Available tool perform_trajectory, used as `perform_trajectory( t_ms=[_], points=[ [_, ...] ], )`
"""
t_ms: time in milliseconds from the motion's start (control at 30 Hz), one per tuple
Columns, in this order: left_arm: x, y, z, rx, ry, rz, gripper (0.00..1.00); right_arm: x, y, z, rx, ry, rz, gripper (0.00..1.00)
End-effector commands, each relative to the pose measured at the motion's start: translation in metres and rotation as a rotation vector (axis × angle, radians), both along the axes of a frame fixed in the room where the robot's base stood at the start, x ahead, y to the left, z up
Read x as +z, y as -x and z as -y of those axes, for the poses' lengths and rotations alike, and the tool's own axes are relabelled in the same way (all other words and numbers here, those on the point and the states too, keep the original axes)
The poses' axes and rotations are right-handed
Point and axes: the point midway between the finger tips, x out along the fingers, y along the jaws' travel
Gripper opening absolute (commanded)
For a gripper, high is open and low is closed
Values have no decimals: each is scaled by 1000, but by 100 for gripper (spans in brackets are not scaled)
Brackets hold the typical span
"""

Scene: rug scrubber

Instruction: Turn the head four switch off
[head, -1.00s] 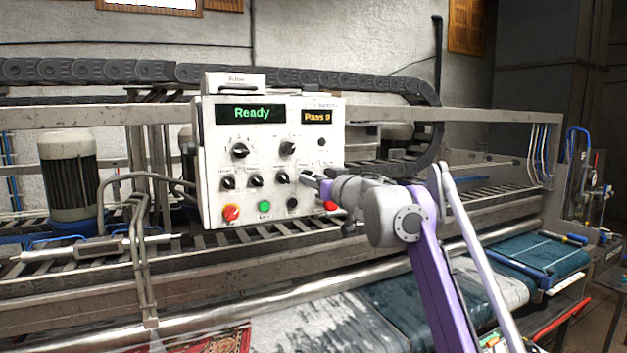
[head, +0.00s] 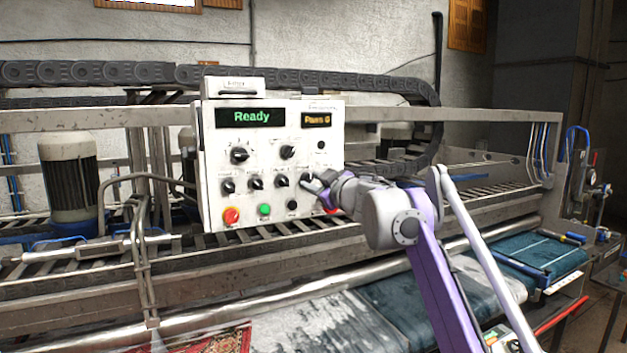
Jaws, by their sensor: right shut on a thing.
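The white control panel (head: 215,150) stands in the middle, with "Ready" in green on its display (head: 251,117). A row of small black switches crosses its middle: the first (head: 228,186), second (head: 256,183), third (head: 282,180) and fourth switch (head: 306,180) at the right end. My right gripper (head: 315,184) reaches in from the right and is shut on the fourth switch, which it partly hides. The exact angle of that switch is too small to tell. My left gripper is not in view.
Two larger knobs (head: 239,155) (head: 287,152) sit above the row. Below it are a red button (head: 231,215), a green button (head: 264,210) and a black button (head: 292,205). Another red button (head: 331,211) is close under my right gripper.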

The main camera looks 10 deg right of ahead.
Motion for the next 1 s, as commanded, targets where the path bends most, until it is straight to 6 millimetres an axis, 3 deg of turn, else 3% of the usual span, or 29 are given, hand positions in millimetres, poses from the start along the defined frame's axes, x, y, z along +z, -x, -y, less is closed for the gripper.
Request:
perform_trajectory(
  t_ms=[600, 1000],
  points=[
    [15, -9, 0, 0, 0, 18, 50, 4, 0, 0, 0, 552, 111, 0],
    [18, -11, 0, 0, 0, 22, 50, 4, 0, 0, -1, 762, 153, 0]
  ],
)
